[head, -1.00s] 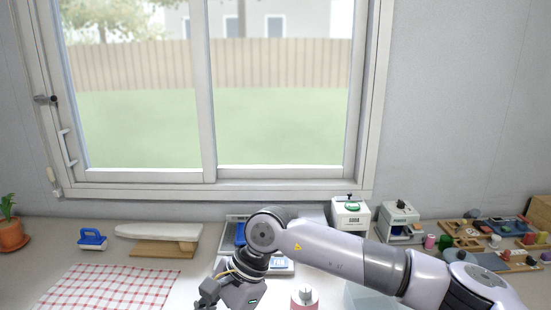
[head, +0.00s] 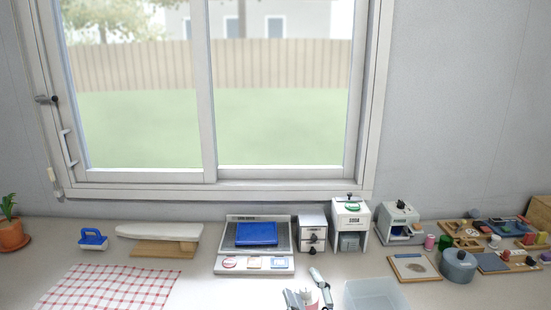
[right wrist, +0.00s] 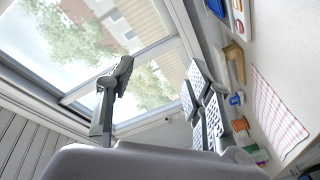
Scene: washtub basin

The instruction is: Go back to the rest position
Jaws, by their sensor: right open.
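My right gripper (head: 303,284) shows at the bottom edge of the head view, with only its fingers in the picture. In the right wrist view its two fingers (right wrist: 158,98) stand wide apart with nothing between them. A white and pink container (head: 309,297) appears behind or beside the fingers in the head view, partly hidden and cut off by the edge. I cannot tell how far the fingers are from it. A translucent basin (head: 375,294) lies to the right of the gripper. My left gripper is not in view.
A grey-white device with a blue pad (head: 257,233), small drawers (head: 313,231) and two white machines line the wall under the window. A lidded grey pot (head: 458,266) and small blocks stand right. A checked cloth (head: 110,288), iron-like blue tool (head: 93,239) and plant (head: 11,232) are left.

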